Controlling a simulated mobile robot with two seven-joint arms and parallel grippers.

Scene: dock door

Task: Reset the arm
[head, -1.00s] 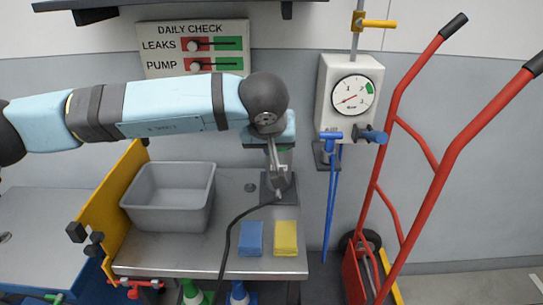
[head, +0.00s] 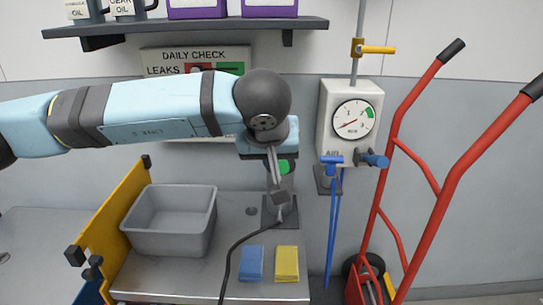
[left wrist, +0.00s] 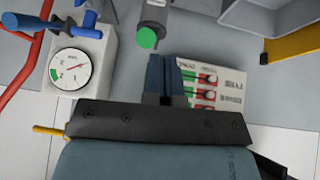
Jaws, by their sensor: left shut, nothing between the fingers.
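My left arm (head: 150,115) reaches in from the left in the head view, with its dark wrist raised in front of the wall board and above the bench. My left gripper (left wrist: 164,62) shows in the left wrist view with its fingers shut and empty. In the head view its fingers are hidden or hard to make out by the wrist. A grey cylinder with a green end (left wrist: 147,38) is close by the fingertips in the wrist view, apart from them in the picture. My right gripper is in neither view.
A grey bin (head: 170,240), a blue block (head: 251,263) and a yellow block (head: 287,263) are on the bench. The air gauge box (head: 335,112) and red hand truck (head: 440,150) stand right. A shelf (head: 190,28) hangs above; a yellow panel (head: 125,225) stands left.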

